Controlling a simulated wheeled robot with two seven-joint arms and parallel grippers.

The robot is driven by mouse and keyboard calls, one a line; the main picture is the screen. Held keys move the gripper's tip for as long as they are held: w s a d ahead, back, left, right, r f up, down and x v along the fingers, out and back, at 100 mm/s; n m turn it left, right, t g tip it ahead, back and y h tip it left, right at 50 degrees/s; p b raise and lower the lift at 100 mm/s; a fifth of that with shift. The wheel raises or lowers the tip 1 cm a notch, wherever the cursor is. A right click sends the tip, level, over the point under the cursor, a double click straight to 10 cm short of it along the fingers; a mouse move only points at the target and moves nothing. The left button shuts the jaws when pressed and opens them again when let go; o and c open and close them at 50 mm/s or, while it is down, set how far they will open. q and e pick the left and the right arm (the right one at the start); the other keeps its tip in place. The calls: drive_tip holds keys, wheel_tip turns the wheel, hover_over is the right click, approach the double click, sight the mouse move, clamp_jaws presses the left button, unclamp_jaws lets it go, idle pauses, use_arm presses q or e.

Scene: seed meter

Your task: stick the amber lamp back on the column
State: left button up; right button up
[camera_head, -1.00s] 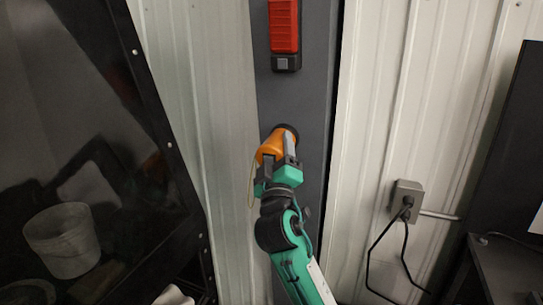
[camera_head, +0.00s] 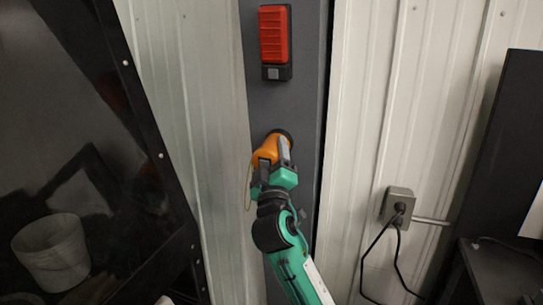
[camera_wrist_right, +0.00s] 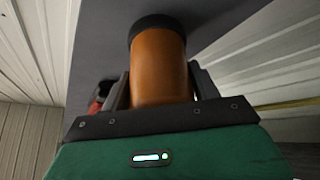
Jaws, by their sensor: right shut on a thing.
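The amber lamp (camera_head: 266,151) is an orange cylinder with a black end. My right gripper (camera_head: 271,157) is shut on it, in front of the dark grey column (camera_head: 284,108). In the right wrist view the lamp (camera_wrist_right: 160,68) stands between the two fingers, with its black end (camera_wrist_right: 158,24) toward the column's grey face (camera_wrist_right: 98,45). That end appears at or very near the column; I cannot tell whether it touches. A thin pale loop hangs left of the lamp in the head view. My left gripper is not in view.
A red unit with a dark base (camera_head: 274,40) is fixed to the column above the lamp. A grey socket box (camera_head: 397,205) with a plugged black cable is on the ribbed wall at right. A dark framed panel (camera_head: 80,140) stands at left, with a white bucket (camera_head: 52,252) seen in it.

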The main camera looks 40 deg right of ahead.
drive_tip(key=shift+w+d, duration=0.15)
drive_tip(key=shift+d, duration=0.1)
idle(0.3)
drive_tip(key=o, duration=1.1)
